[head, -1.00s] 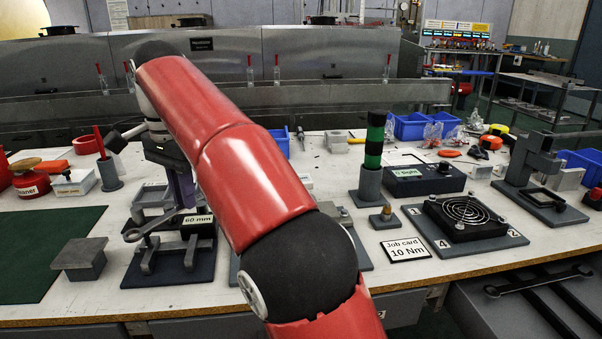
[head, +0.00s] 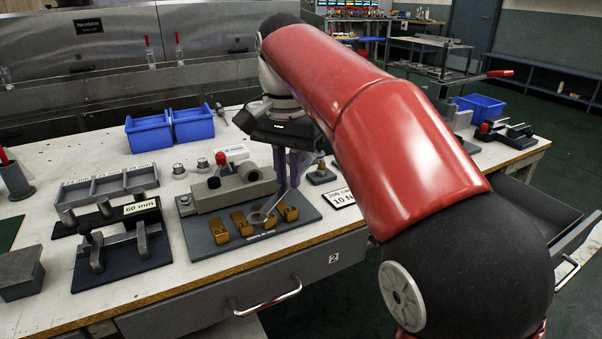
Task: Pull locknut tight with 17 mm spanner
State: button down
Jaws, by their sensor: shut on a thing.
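My gripper (head: 288,185) points down over the grey fixture plate (head: 205,243) on the bench. It is shut on a steel spanner (head: 273,207), whose ring-like end reaches down and left over the brass blocks. The fixture carries a grey stepped block (head: 225,193) with a red-knobbed part and a round boss (head: 250,172). Brass blocks (head: 218,229) with number marks stand in a row at its front. I cannot make out the locknut, nor tell whether the spanner touches anything.
Left of the fixture is a rack marked 60 mm (head: 140,207) on a dark base (head: 150,255). Blue bins (head: 150,133) stand behind. An open drawer (head: 540,225) juts out at right.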

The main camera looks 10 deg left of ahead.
jog(key=shift+s+d+f, duration=0.15)
jog(key=shift+d+f, duration=0.05)
jog(key=shift+d, duration=0.3)
jog(key=shift+w+f, duration=0.2)
jog(key=shift+f, duration=0.35)
jog(key=shift+w+f, duration=0.2)
jog(key=shift+f, duration=0.3)
jog(key=shift+w+f+b, duration=0.2)
jog(key=shift+f+b, duration=0.2)
jog(key=shift+f, duration=0.25)
jog(key=shift+w+f+b, duration=0.15)
jog(key=shift+f+b, duration=0.25)
jog(key=shift+f, duration=0.25)
jog(key=shift+w+d, duration=0.1)
jog(key=shift+w+r+p, duration=0.1)
jog(key=shift+w+p, duration=0.2)
jog(key=shift+p, duration=0.15)
jog(key=shift+w+p, duration=0.5)
jog(key=shift+p, duration=0.05)
jog(key=shift+w, duration=0.25)
jog(key=shift+w+d, duration=0.1)
jog(key=shift+w, duration=0.4)
